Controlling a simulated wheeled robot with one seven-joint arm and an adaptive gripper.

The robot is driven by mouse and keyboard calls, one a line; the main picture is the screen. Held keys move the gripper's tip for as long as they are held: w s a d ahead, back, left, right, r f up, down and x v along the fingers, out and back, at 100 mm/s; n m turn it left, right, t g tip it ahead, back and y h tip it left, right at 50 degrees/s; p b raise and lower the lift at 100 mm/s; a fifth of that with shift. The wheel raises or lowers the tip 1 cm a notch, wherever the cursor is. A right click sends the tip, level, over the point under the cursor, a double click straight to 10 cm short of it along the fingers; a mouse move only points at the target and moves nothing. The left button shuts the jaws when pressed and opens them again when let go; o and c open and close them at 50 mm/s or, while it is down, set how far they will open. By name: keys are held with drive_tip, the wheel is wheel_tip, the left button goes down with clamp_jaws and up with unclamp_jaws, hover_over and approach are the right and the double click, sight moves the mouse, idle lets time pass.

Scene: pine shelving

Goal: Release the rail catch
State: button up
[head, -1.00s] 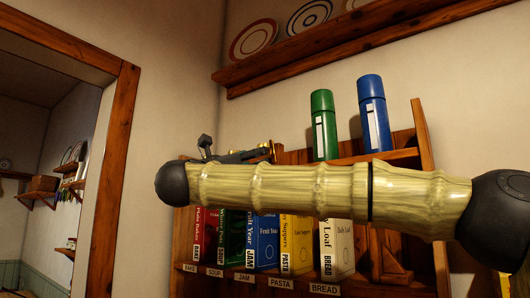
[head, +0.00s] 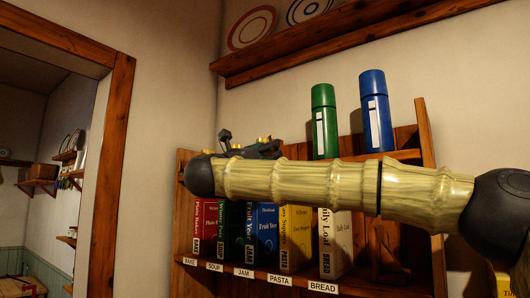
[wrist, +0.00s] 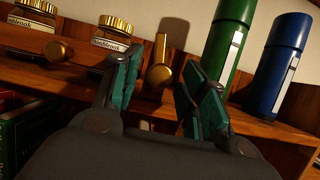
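In the wrist view a brass catch (wrist: 158,76) with a round end and an upright lever stands at the wooden rail (wrist: 75,67) along the shelf front. My gripper (wrist: 163,64) is open, its teal-padded fingers apart with the brass catch showing between them. I cannot tell whether either finger touches it. In the head view my gripper (head: 250,147) is at the upper shelf, left of the green bottle. My arm hides much of the shelf front, and the catch is not clear there.
A green bottle (wrist: 231,40) and a blue bottle (wrist: 279,62) stand right of the gripper. Two brass-lidded jars (wrist: 34,32) (wrist: 111,42) and another brass knob (wrist: 59,50) are left. Labelled boxes (head: 265,235) fill the shelf below. A plate ledge (head: 330,45) runs above.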

clamp_jaws()
drive_tip(key=shift+f, duration=0.1)
drive_tip(key=shift+f+m+b, duration=0.15)
drive_tip(key=shift+m+b, duration=0.25)
drive_tip(key=shift+b, duration=0.75)
drive_tip(key=m+b, duration=0.1)
drive_tip(key=b, duration=0.2)
drive_tip(key=shift+m+g+h, duration=0.3)
drive_tip(key=shift+g+h, duration=0.1)
drive_tip(key=shift+r+m+b, duration=0.2)
drive_tip(key=shift+m+b, duration=0.3)
drive_tip(key=shift+b, duration=0.35)
drive_tip(key=shift+h, duration=0.3)
drive_tip(key=shift+o, duration=1.2)
unclamp_jaws()
drive_tip(key=shift+a, duration=0.1)
